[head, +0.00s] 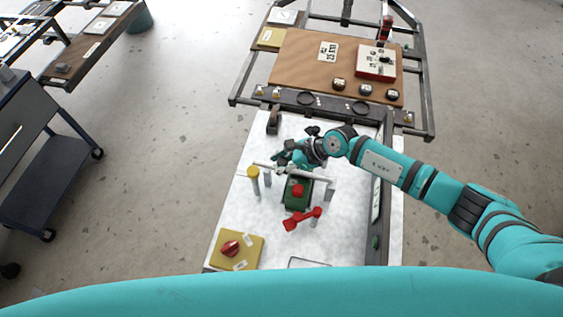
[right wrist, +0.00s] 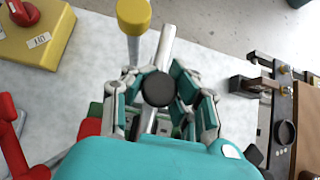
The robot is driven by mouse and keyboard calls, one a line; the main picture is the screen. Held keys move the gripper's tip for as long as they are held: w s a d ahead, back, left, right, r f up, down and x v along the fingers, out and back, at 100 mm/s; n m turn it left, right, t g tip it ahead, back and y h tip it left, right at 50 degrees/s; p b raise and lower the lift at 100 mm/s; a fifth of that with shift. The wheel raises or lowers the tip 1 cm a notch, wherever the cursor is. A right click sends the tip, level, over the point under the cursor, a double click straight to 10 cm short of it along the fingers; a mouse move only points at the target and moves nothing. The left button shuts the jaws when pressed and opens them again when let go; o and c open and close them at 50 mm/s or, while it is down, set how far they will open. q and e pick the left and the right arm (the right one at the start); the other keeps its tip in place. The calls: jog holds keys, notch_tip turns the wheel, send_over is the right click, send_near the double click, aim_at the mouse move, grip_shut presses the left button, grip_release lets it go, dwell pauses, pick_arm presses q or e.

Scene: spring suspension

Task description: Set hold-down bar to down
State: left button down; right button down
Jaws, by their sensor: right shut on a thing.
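The silver hold-down bar (head: 322,179) lies across the white worktop above a green block with a red knob (head: 297,190). In the right wrist view the bar (right wrist: 165,45) runs between my fingers, with a dark round knob (right wrist: 158,88) in front of it. My right gripper (head: 283,159) is at the bar's far side, shut on it; its fingers (right wrist: 160,105) stand on both sides. The exact contact is partly hidden. A post with a yellow top (head: 253,172) stands by the bar's left end. My left gripper is not in view.
A red lever (head: 302,218) stands in front of the green block. A yellow box with a red knob (head: 235,252) sits at the near left. A dark rail (head: 330,105) and a brown board (head: 300,65) lie beyond the white top. The left of the white top is clear.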

jog(key=shift+s+a+f, duration=0.1)
jog(key=shift+s, duration=0.05)
jog(key=c, duration=1)
grip_release()
jog(key=shift+d+r, duration=0.4)
jog(key=shift+d, duration=0.05)
jog(key=v, duration=1.1)
